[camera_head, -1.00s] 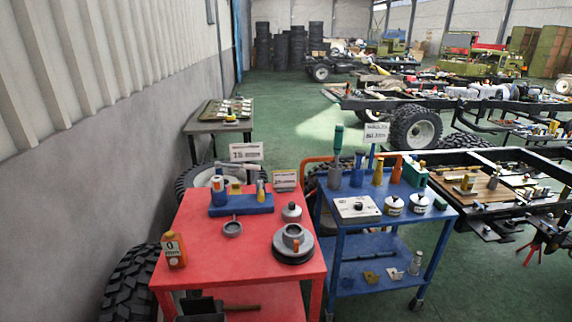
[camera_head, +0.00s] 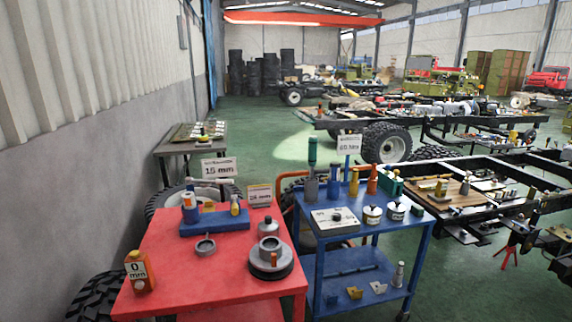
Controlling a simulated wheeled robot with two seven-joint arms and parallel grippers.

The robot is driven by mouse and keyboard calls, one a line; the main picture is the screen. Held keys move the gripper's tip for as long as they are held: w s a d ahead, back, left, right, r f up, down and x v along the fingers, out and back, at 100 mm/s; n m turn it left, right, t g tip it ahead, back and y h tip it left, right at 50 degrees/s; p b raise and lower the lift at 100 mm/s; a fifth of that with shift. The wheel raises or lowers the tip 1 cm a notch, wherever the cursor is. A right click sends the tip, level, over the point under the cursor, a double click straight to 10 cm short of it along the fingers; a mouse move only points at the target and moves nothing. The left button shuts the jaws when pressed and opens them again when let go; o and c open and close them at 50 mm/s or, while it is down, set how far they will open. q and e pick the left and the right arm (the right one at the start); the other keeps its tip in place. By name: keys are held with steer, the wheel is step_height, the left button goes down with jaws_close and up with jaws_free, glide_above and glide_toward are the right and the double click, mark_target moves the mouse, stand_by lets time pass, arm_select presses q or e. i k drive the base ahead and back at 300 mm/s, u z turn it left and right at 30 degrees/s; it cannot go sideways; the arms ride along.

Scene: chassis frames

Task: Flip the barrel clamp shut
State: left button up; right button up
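I cannot tell for sure which thing is the barrel clamp. A small grey ring-shaped part with a short tab (camera_head: 205,246) lies on the red cart's top (camera_head: 170,255). A grey round part with a raised collar and a small orange-brown piece at its front (camera_head: 270,256) sits on a dark disc near the cart's right edge. Whether either one is hinged, open or shut is too small to tell. Neither of my grippers shows in the head view.
The red cart also carries a blue block with small items (camera_head: 214,222), a grey canister (camera_head: 268,227) and an orange bottle (camera_head: 139,271). A blue two-shelf cart (camera_head: 352,270) stands close at right. Chassis frames (camera_head: 500,165) fill the right; a wall (camera_head: 95,150) bounds the left.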

mark_target(211, 181)
steer(key=u, duration=0.05)
steer(key=i, duration=1.05)
steer(key=z, duration=0.4)
